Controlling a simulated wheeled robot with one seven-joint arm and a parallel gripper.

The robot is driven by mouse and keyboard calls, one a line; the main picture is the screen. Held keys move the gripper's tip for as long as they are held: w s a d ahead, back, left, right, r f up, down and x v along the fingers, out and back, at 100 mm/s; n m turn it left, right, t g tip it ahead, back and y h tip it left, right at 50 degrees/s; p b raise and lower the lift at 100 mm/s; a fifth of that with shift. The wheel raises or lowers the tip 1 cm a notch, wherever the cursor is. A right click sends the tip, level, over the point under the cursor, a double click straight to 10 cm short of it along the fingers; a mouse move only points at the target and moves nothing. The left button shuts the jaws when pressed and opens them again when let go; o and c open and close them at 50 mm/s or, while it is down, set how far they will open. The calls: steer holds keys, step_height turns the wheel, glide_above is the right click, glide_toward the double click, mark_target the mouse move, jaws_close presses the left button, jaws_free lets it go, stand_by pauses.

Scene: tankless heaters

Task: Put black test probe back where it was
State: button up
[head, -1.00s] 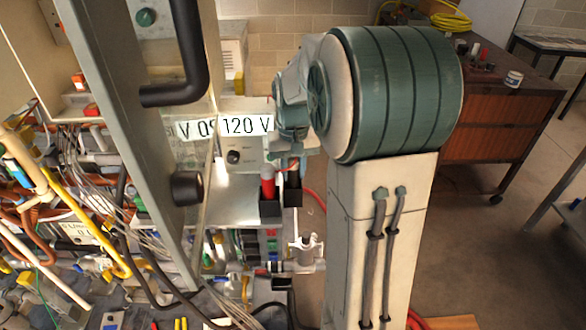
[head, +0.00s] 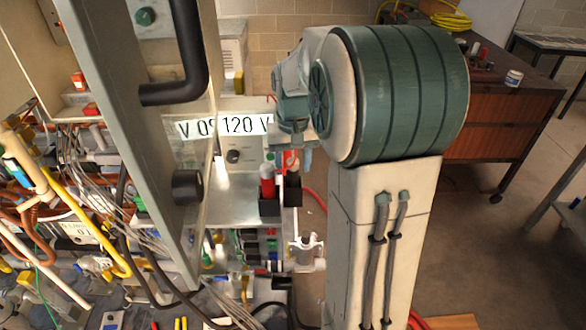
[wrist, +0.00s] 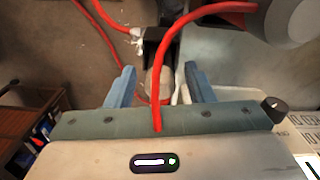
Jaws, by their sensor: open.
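My gripper (wrist: 160,86) is open in the wrist view, its two blue fingers apart. A black holder (wrist: 152,42) and a greyish rounded shape lie between and beyond them; I cannot tell whether the shape is the black test probe. In the head view my gripper (head: 297,160) is partly hidden behind my arm, just above the right black holder (head: 292,190). A red probe (head: 267,181) stands upright in the left black holder (head: 269,207). I cannot make out the black test probe for certain in either view.
A red cable (wrist: 168,45) arcs across the space between my fingers. An open panel door with a black handle (head: 190,75) stands left of my gripper, with pipes and wires beyond. A white pipe fitting (head: 305,248) sits below the holders. A brown cabinet (head: 500,125) stands right.

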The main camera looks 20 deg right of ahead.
step_height(320, 180, up, 10)
steer(key=shift+r, duration=0.1)
stand_by(2.5)
